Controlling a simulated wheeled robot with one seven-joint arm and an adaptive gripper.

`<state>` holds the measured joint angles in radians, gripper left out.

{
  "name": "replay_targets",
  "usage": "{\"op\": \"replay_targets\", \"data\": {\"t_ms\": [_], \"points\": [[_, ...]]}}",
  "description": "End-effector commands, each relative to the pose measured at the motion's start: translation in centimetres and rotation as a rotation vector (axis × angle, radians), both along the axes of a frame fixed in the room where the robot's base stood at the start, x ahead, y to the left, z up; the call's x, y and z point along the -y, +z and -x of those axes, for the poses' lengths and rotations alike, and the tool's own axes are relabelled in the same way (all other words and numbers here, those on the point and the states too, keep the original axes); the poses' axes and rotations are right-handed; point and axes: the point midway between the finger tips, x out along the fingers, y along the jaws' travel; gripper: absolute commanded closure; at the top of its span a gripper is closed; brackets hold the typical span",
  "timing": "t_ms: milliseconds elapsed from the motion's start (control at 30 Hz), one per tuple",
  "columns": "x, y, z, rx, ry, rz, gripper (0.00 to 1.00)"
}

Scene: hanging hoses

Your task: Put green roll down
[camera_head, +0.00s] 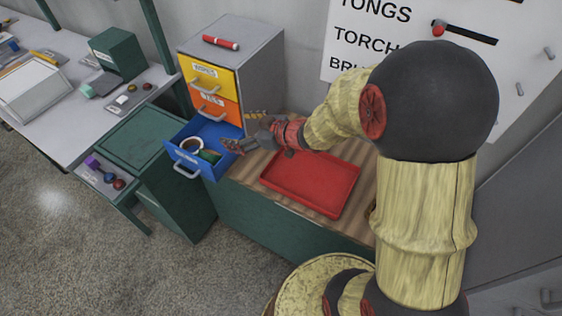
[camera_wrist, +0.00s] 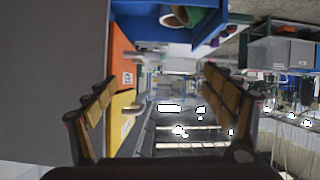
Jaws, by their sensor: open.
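The green roll (camera_head: 209,156) lies in the open blue drawer (camera_head: 176,148), beside a white-rimmed round thing with a dark inside (camera_head: 192,145). In the wrist view the green roll (camera_wrist: 204,14) shows at the top, partly cut off by the frame, next to the white-rimmed thing (camera_wrist: 178,16).
The blue drawer belongs to a grey cabinet (camera_head: 262,62) with orange (camera_head: 214,107) and yellow (camera_head: 208,78) drawers, shut. A red marker (camera_head: 221,42) lies on top. An empty red tray (camera_head: 312,183) lies on the wooden top to the right. A green cabinet (camera_head: 150,150) stands left.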

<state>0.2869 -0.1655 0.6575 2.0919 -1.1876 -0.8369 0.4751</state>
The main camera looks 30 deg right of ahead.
Motion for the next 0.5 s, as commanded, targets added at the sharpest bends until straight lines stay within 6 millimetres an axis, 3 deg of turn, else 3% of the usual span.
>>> {"op": "replay_targets", "data": {"t_ms": [133,267,367,500], "points": [[3.8,4.6,-1.1,0.023,-0.189,0.136,0.17],[7.1,8.1,0.0,-0.002,-0.362,0.22,0.17],[9.0,10.4,2.1,-0.046,-0.48,0.257,0.17],[10.5,12.7,6.7,-0.141,-0.613,0.269,0.17]]}}
